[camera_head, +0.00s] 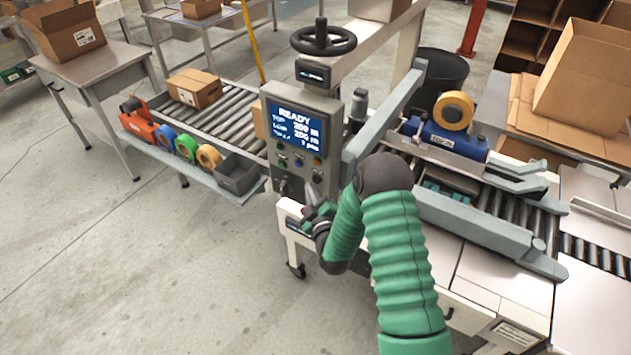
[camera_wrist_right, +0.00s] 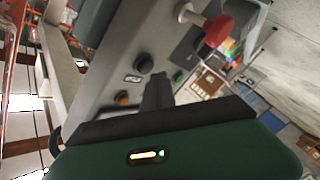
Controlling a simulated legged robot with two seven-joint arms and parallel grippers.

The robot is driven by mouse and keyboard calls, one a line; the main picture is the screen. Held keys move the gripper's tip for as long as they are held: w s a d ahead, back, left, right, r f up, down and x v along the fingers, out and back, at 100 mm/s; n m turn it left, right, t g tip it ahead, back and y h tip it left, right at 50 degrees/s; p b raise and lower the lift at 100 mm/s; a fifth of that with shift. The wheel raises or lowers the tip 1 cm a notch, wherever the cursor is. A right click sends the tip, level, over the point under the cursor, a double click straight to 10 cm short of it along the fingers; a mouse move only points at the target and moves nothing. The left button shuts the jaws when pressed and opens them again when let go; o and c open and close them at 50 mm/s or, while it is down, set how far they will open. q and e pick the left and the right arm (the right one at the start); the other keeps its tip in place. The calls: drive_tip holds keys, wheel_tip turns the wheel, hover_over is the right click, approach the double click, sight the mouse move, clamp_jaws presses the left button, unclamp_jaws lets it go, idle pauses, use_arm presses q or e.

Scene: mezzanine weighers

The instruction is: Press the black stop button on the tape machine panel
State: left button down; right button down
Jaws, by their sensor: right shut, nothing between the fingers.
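The tape machine panel (camera_head: 296,140) stands in the middle of the head view, with a blue screen reading READY. Below the screen is a row of small buttons. The black button (camera_wrist_right: 144,63) shows in the wrist view between an orange button (camera_wrist_right: 122,98) and a green button (camera_wrist_right: 178,76); it also shows in the head view (camera_head: 299,161). My right gripper (camera_head: 312,188) is shut and empty, just below the button row. In the wrist view its fingertips (camera_wrist_right: 157,77) lie close to the black button; contact cannot be told. My left gripper is out of view.
A red mushroom knob (camera_wrist_right: 218,30) sticks out from the panel near the gripper. A tray shelf with tape rolls (camera_head: 186,145) runs left of the panel. The machine's side rail (camera_head: 470,222) and blue tape head (camera_head: 447,140) are to the right. Floor at the lower left is clear.

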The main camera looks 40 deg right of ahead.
drive_tip(key=shift+a, duration=0.1)
drive_tip(key=shift+s+a, duration=0.3)
drive_tip(key=shift+a, duration=0.45)
drive_tip(key=shift+s+a, duration=0.35)
drive_tip(key=shift+a, duration=0.4)
drive_tip(key=shift+s+a, duration=0.3)
drive_tip(key=shift+a, duration=0.45)
drive_tip(key=s+a+m+g+y, duration=0.1)
drive_tip(key=s+a+g+y, duration=0.2)
drive_tip(key=a+g+y, duration=0.5)
drive_tip(key=s+a+r+m+g, duration=0.1)
drive_tip(key=s+a+m+g, duration=0.1)
drive_tip(key=s, duration=0.7)
drive_tip(key=s+a+r+m+g+h, duration=0.1)
drive_tip(key=s+a+m+g, duration=0.1)
drive_tip(key=s, duration=0.8)
drive_tip(key=a+g, duration=0.1)
drive_tip(key=a, duration=0.1)
drive_tip(key=shift+a+r+h, duration=0.15)
drive_tip(key=shift+a+h, duration=0.15)
drive_tip(key=shift+a, duration=0.1)
